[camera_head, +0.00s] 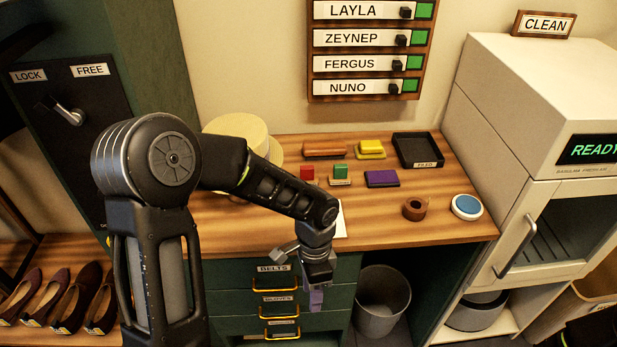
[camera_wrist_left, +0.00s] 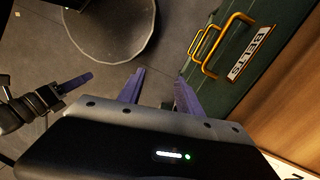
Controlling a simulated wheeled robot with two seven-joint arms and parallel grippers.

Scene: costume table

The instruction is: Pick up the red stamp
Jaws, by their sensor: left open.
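The red stamp (camera_head: 306,172) is a small red block on the wooden table, left of a green block, in the head view. It does not show in the left wrist view. My left gripper (camera_head: 317,297) hangs below the table's front edge, in front of the drawers, well apart from the stamp. Its two purple fingers also show in the left wrist view (camera_wrist_left: 160,85), spread with nothing between them. Another gripper with a purple finger, my right one (camera_wrist_left: 75,83), shows at the left of that view; its opening cannot be made out.
A bin (camera_head: 381,303) stands below. My left arm crosses the table's left part.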

